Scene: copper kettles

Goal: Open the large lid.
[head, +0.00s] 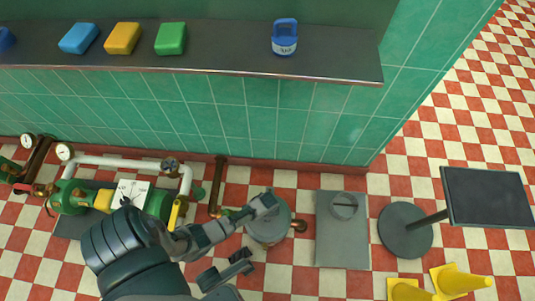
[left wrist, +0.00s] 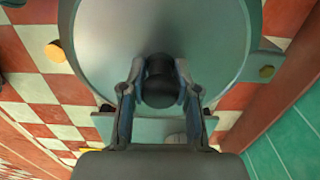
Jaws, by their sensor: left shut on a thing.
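The large round grey lid (head: 268,232) tops a vessel on the floor near the middle of the head view. In the left wrist view the lid (left wrist: 110,45) fills the upper middle, with a dark knob (left wrist: 160,75) on it. My left gripper (head: 268,203) reaches over the lid from the left. In the left wrist view its fingers (left wrist: 158,92) are shut on the knob, one on each side. I cannot tell whether the lid is raised. Part of what seems to be my right gripper (head: 228,270) shows at the bottom; its jaw state is unclear.
A grey plate (head: 328,248) with a smaller round grey piece (head: 343,206) lies to the right. Beyond are a black stand (head: 405,235) and yellow cones (head: 455,282). A green pump (head: 75,197) with pipes stands left. A shelf (head: 230,62) runs along the back wall.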

